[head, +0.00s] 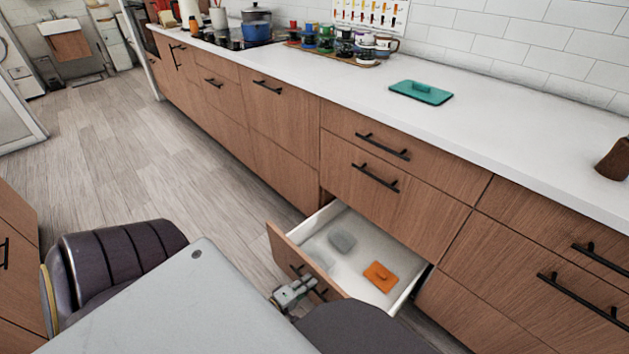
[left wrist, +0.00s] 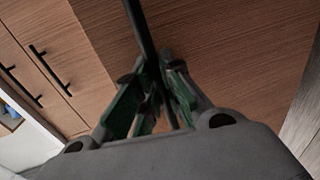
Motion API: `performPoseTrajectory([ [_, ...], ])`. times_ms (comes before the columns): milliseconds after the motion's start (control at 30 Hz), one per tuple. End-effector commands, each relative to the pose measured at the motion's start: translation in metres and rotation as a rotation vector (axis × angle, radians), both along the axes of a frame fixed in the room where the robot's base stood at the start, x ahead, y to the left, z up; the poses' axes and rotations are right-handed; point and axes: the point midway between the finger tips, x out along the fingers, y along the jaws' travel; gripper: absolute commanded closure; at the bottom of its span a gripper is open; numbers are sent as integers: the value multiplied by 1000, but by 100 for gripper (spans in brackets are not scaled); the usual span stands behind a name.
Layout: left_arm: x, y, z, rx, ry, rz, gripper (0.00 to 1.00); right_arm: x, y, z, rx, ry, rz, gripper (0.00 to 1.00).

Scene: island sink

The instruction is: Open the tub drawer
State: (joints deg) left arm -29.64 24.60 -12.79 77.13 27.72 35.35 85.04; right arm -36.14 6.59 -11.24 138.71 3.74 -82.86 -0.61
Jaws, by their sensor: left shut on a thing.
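The low drawer (head: 283,243) stands pulled out from the wooden cabinet row in the head view. Its white inside shows, with a grey lid-like piece (head: 342,241) and an orange lid-like piece (head: 380,276) lying in it. My left gripper (head: 294,291) is at the outer face of the drawer front, at its black bar handle (head: 320,293). In the left wrist view, the green-padded fingers of the left gripper (left wrist: 158,95) are shut around the black bar (left wrist: 140,30). Part of the handle is hidden by the gripper. My right gripper is not in view.
Closed drawers with black handles (head: 375,178) stand above and beside the open one. The white counter (head: 330,75) bears a teal lid-like piece (head: 421,92), colourful mugs (head: 326,37) and a blue pot (head: 257,22). The wooden floor (head: 120,140) at left is clear.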

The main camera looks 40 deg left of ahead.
Motion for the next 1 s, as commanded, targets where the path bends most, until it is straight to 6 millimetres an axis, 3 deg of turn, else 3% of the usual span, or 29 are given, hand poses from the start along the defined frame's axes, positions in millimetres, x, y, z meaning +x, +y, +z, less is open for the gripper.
performPoseTrajectory([
  [533,-75,8,0,2,4,1,100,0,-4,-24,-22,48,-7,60],
  [1000,-87,8,0,1,1,1,100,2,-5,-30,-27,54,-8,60],
])
